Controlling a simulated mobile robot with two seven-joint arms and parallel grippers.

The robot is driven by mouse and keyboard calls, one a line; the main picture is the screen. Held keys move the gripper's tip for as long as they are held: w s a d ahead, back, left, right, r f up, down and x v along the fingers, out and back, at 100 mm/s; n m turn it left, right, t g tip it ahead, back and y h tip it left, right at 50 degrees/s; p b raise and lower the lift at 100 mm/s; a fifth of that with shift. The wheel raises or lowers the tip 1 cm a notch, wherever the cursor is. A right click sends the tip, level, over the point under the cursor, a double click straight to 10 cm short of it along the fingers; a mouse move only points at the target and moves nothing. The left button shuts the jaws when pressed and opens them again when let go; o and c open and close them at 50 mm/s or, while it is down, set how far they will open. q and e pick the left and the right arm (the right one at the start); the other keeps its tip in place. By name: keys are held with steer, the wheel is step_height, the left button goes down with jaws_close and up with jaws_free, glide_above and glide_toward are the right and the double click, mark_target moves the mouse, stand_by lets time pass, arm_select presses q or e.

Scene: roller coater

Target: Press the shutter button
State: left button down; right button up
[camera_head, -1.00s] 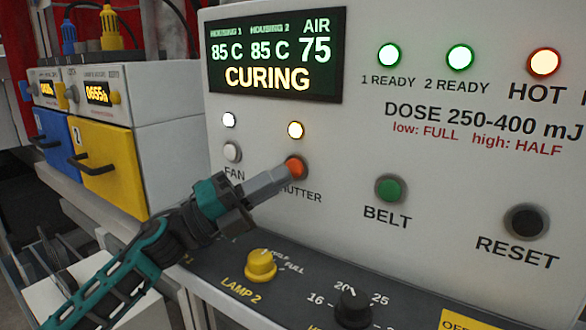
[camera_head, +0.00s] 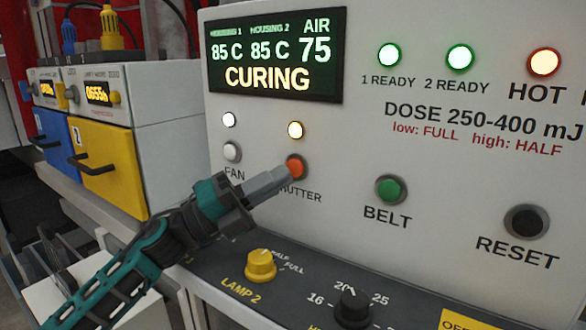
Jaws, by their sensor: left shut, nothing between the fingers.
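My left gripper (camera_head: 287,174) is shut and empty. Its fingertips are at the lower left edge of the button and overlap it in the picture; I cannot tell how far the button is pushed in. The gripper covers the first letter of the SHUTTER label. The display (camera_head: 276,55) reads 85 C, 85 C, AIR 75 and CURING. My right gripper is not in view.
The white fan button (camera_head: 232,152) is close on the left, the green belt button (camera_head: 390,189) and black reset button (camera_head: 526,222) on the right. The yellow lamp knob (camera_head: 261,265) and a black knob (camera_head: 353,306) stick out below. Yellow and blue units stand at left.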

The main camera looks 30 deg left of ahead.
arm_select(q)
steer(key=shift+w, duration=0.4)
steer(key=shift+w, duration=0.45)
stand_by(0.6)
steer(key=shift+s, duration=0.85)
steer(key=s, duration=0.5)
steer(key=shift+a, duration=0.2)
stand_by(1.0)
